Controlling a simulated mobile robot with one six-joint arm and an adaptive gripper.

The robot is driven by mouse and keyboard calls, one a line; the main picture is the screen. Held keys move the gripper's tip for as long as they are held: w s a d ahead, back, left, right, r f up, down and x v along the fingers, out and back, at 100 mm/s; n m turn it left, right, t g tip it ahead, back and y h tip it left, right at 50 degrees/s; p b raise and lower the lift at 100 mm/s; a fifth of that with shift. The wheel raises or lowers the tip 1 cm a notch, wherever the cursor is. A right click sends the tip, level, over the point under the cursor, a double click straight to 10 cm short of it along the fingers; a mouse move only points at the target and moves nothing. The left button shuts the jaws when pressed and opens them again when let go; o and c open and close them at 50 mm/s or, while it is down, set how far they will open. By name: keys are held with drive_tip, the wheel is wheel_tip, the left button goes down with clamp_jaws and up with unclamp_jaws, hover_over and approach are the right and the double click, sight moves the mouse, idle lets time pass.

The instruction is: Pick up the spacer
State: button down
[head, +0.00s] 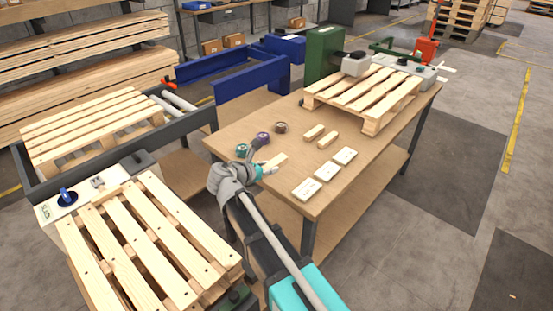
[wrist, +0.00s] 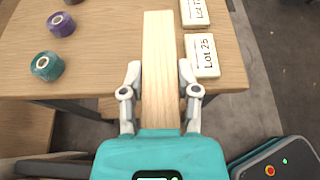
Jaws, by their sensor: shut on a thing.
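The spacer is a pale, long wooden block. In the wrist view the spacer (wrist: 160,45) lies lengthwise between the two fingers of my gripper (wrist: 160,72), which is shut on its sides. In the head view my gripper (head: 264,170) is at the near left edge of the wooden table, with the spacer (head: 277,160) sticking out ahead of it over the tabletop. I cannot tell how high the spacer is above the table. Two similar wooden blocks lie further back, one left (head: 314,132) and one right (head: 327,140).
The table (head: 235,130) also bears teal (head: 241,150), purple (head: 263,138) and brown (head: 280,127) tape rolls, white lot cards (head: 306,189) and a pallet (head: 375,95) at the back. Another pallet (head: 150,245) stands at the near left. Floor is clear at right.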

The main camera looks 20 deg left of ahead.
drive_tip(key=shift+s+a+r+p, duration=0.1)
drive_tip(key=shift+s+r+p, duration=0.2)
drive_tip(key=shift+s, duration=0.45)
drive_tip(key=shift+s+a+r+p, duration=0.1)
drive_tip(key=shift+s+r, duration=0.25)
drive_tip(key=shift+s, duration=0.35)
drive_tip(key=shift+d, duration=0.1)
